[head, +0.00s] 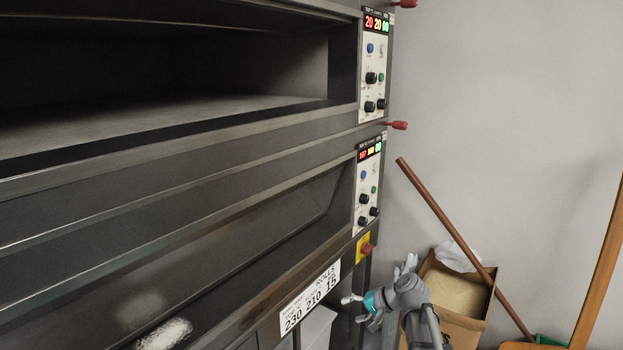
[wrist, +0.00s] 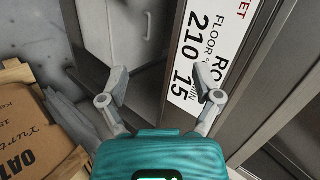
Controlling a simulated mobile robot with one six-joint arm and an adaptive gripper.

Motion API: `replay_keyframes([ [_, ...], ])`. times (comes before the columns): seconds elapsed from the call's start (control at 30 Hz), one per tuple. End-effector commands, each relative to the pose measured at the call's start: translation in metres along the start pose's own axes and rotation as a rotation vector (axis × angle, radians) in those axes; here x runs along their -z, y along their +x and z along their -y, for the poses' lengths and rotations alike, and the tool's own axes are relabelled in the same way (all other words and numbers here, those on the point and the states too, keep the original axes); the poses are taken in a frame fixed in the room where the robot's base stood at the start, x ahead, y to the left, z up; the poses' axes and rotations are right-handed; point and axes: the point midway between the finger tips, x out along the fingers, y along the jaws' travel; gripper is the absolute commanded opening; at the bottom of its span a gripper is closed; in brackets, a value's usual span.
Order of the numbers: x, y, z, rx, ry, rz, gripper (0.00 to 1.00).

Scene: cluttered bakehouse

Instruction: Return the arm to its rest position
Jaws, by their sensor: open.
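My gripper (head: 353,307) is at the lower middle of the head view, in front of the lower right corner of the oven. My grey arm is folded behind it, in front of a cardboard box. In the wrist view my gripper (wrist: 165,88) has its two fingers spread wide with nothing between them. Beyond the fingers are a white label (wrist: 208,50) with printed numbers and a dark cabinet front. The label also shows on the oven's lower edge in the head view (head: 310,298). I cannot tell the exact gap between the fingers and the oven.
The deck oven (head: 190,140) fills the left, its upper chamber open. Red handles and a red button (head: 366,248) stick out at its right edge. An open cardboard box (head: 463,325), a leaning wooden pole (head: 440,220) and a bare wall stand at the right.

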Motion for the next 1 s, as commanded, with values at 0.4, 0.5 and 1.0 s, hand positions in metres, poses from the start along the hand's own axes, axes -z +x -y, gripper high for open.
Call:
replay_keyframes([
  [0.4, -0.091, -0.008, -0.075, -0.514, -0.220, 0.130, 0.82],
  [0.5, -0.102, -0.015, -0.088, -0.608, -0.254, 0.151, 0.82],
  [1.0, -0.133, -0.050, -0.118, -0.888, -0.344, 0.213, 0.82],
])
